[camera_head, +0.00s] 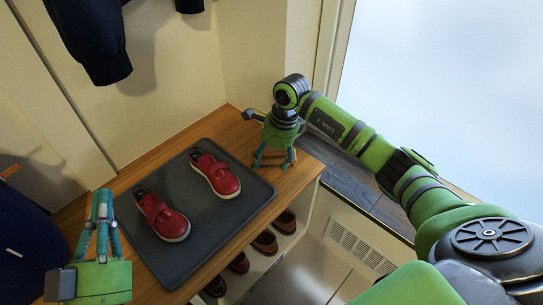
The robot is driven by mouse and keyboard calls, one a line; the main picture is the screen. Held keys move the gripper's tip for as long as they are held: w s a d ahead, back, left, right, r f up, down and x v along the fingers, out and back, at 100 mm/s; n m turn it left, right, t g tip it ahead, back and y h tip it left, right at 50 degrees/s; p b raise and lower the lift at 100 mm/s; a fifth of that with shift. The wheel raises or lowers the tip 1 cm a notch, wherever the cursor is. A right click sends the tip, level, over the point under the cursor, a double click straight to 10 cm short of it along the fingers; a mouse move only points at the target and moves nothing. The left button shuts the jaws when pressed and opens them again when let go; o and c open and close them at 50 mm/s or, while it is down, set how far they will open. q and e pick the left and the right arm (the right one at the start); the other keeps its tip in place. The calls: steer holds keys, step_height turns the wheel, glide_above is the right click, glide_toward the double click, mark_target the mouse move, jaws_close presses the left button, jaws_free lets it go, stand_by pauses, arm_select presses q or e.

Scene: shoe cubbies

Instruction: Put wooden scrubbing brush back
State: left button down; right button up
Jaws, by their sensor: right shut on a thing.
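My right gripper (273,161) points down over the far right end of the wooden bench (132,178), just beyond the corner of the dark mat. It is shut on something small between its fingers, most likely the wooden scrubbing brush. The fingers and the bench's like colour hide its shape, and I cannot tell whether it touches the bench. My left gripper (103,197) is at the lower left, by the bench's left end, with its fingers pointing up the picture. I see nothing in it; how far its fingers are apart is unclear.
A dark grey mat (205,226) on the bench bears two red shoes (217,175) (162,216). Several brown shoes (265,242) stand in the cubbies below. Dark clothes (92,38) hang at the upper left. A wall vent (360,245) is at the right.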

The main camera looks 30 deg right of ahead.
arm_select(q)
steer(key=shift+s+r, duration=0.1)
steer(key=shift+r, duration=0.1)
arm_select(e)
steer(key=o, duration=1.3)
arm_select(q)
steer(key=shift+s+d+r, duration=0.1)
steer(key=shift+r, duration=0.05)
